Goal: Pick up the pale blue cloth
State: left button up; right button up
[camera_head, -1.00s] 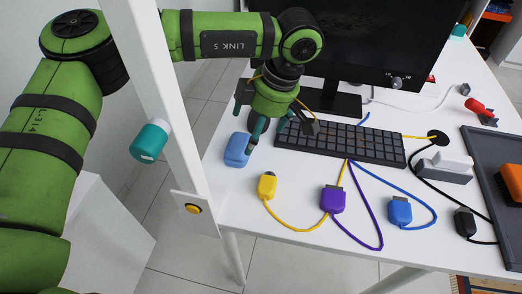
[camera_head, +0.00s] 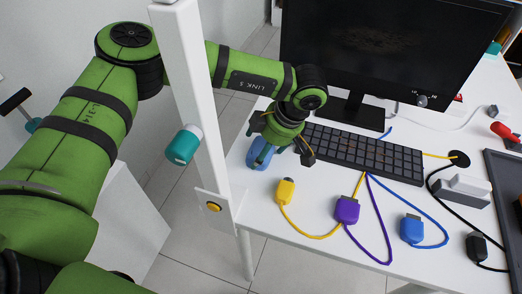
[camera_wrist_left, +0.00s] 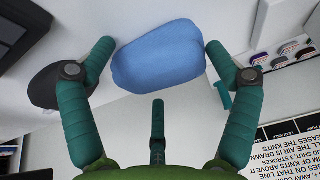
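The pale blue cloth (camera_head: 260,157) is a small folded, rounded block on the white desk, left of the keyboard near the desk's left edge. In the left wrist view the cloth (camera_wrist_left: 160,55) lies ahead of the palm, between the spread fingers. My left gripper (camera_head: 277,157) is open and comes down over the cloth, partly hiding it in the head view. In the wrist view the left finger is close to the cloth's edge; I cannot tell whether it touches. My right gripper is not in view.
A keyboard (camera_head: 365,153) and monitor (camera_head: 395,45) stand to the right and behind. Yellow (camera_head: 285,191), purple (camera_head: 347,209) and blue (camera_head: 411,229) cable plugs lie in front. A white post (camera_head: 190,90) stands left of the desk. A dark rounded object (camera_wrist_left: 58,86) is beside the left finger.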

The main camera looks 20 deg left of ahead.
pick_arm(q)
jog(key=c, duration=0.6)
jog(key=shift+r, duration=0.4)
notch_tip(320, 180, up, 9)
jog(key=b, duration=0.2)
jog(key=shift+f+b, duration=0.2)
jog(key=shift+b, duration=0.1)
jog(key=shift+r, duration=0.35)
jog(key=shift+o, duration=0.7)
